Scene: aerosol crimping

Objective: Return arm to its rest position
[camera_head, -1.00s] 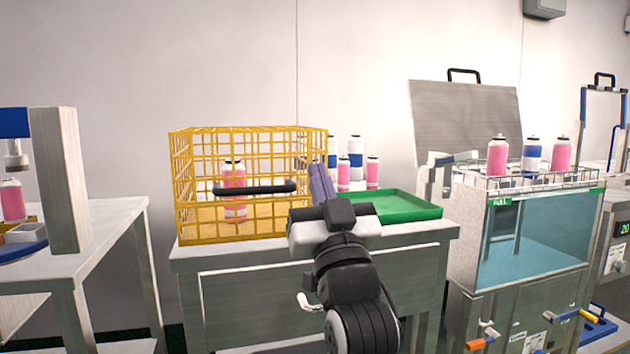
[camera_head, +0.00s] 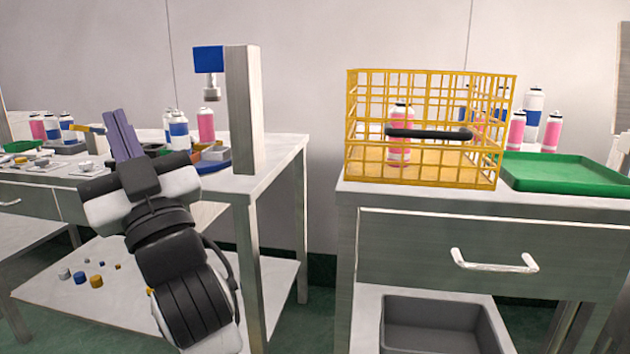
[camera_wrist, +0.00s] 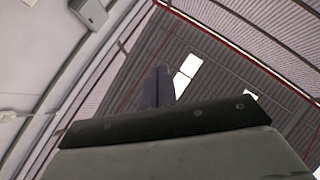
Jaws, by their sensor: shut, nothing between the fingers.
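My gripper (camera_head: 122,135) shows at the left in the head view, in front of the left table, with its fingers pointing up. The fingers are together and hold nothing. In the wrist view the closed fingers (camera_wrist: 157,86) point toward the ceiling, with no object at them. My arm rises from the bottom of the head view and hides part of the left table.
The left table (camera_head: 275,150) bears a crimping press (camera_head: 243,110), cans and small parts. The right bench (camera_head: 480,206) bears a yellow wire crate (camera_head: 430,180) with a pink can (camera_head: 400,135), and a green tray (camera_head: 565,174). A grey bin (camera_head: 440,313) sits below.

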